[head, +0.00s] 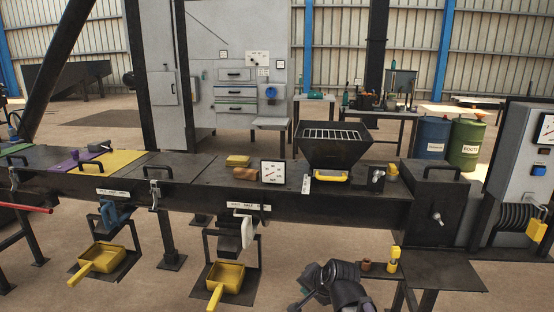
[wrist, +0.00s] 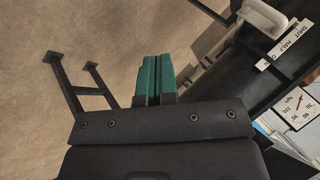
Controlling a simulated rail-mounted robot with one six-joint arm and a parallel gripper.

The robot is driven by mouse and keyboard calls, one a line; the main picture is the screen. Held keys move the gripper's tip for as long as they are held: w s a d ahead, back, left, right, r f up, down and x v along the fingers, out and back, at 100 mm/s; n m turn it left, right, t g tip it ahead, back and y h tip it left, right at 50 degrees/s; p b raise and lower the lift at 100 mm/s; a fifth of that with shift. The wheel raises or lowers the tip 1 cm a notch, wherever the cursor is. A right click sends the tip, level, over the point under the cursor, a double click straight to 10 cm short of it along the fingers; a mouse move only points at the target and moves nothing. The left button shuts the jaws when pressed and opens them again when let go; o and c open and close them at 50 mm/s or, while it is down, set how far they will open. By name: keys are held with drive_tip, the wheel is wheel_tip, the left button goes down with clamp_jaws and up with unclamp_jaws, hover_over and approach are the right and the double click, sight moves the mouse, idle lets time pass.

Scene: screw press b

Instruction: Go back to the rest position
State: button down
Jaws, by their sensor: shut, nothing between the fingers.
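My gripper (wrist: 152,78) shows in the wrist view with its two green fingers side by side, shut and empty. It hangs over the brown floor, beside the long dark machine bed (wrist: 250,75), and touches nothing that I can see. In the head view my arm shows at the bottom, right of centre, in front of the machine; its fingers cannot be made out clearly there.
The machine bed (head: 365,208) carries a black hopper (head: 333,150) and a gauge (head: 272,172). A white lever handle (head: 247,232) and yellow pans (head: 225,278) (head: 103,260) are at its front. A small side table (head: 440,275) stands right of my arm.

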drive_tip(key=s+d+f+n+g+h, duration=0.2)
drive_tip(key=s+d+n+g, duration=0.15)
drive_tip(key=s, duration=0.35)
drive_tip(key=s+d+f+n+g+h, duration=0.2)
drive_tip(key=s+d+n+g, duration=0.15)
drive_tip(key=s, duration=0.25)
wheel_tip(320, 180, up, 20)
drive_tip(key=p, duration=2)
drive_tip(key=shift+s+d+r, duration=0.15)
drive_tip(key=shift+d+r, duration=0.05)
drive_tip(key=shift+d, duration=0.15)
